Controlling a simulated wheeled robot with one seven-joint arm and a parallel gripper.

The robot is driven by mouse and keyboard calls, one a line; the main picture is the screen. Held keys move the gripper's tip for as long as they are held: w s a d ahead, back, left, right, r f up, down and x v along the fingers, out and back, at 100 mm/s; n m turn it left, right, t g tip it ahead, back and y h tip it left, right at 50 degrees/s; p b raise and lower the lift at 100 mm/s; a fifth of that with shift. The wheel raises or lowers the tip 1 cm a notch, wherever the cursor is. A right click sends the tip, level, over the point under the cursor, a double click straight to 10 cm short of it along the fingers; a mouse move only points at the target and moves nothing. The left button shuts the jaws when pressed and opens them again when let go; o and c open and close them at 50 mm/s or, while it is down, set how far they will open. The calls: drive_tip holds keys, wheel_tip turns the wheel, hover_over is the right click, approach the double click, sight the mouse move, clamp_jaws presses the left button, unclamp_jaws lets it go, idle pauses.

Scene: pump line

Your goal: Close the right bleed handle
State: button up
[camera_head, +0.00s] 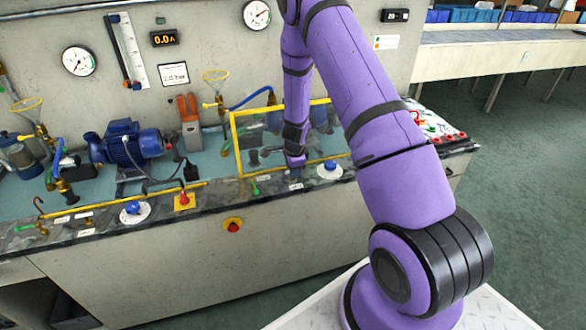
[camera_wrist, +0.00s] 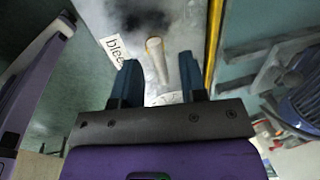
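A slim cream-coloured handle (camera_wrist: 156,60) stands up between the two dark blue fingers of my gripper (camera_wrist: 158,66) in the wrist view. A white label (camera_wrist: 113,47) beside it reads "blee…", the rest cut off by a finger. The fingers are open, with a gap on each side of the handle; I see no contact. The handle itself is hidden there behind my gripper.
A yellow-framed clear guard (camera_head: 238,150) stands close left of my gripper. A blue knob on a white dial (camera_head: 330,169) is close to its right. A small green handle (camera_head: 255,188) sits to the left.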

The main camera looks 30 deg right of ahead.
wheel_tip(320, 180, up, 11)
drive_tip(key=s, duration=0.2)
drive_tip(key=shift+a+f, duration=0.2)
drive_tip(key=shift+a, duration=0.1)
idle(0.6)
drive_tip(key=s+a+r+n+t+y, duration=0.1)
drive_tip(key=s+a+r+n, duration=0.25)
drive_tip(key=r, duration=0.45)
drive_tip(key=s+a+r+n+y, duration=0.1)
drive_tip(key=s+a+r+n, duration=0.25)
drive_tip(key=r, duration=0.45)
drive_tip(key=s+a+r+n+t, duration=0.1)
drive_tip(key=s+a+r+n, duration=0.2)
drive_tip(key=r, duration=0.5)
drive_tip(key=s+a+r+n, duration=0.1)
drive_tip(key=s+r+n, duration=0.2)
drive_tip(key=s, duration=0.4)
drive_tip(key=s+a+r+n+h, duration=0.1)
drive_tip(key=s+r+n, duration=0.3)
drive_tip(key=s, duration=0.4)
drive_tip(key=s+a+r+n+t, duration=0.1)
drive_tip(key=s+a+r+n, duration=0.2)
drive_tip(key=s, duration=0.5)
drive_tip(key=shift+r+n, duration=0.65)
drive_tip(key=shift+n, duration=0.05)
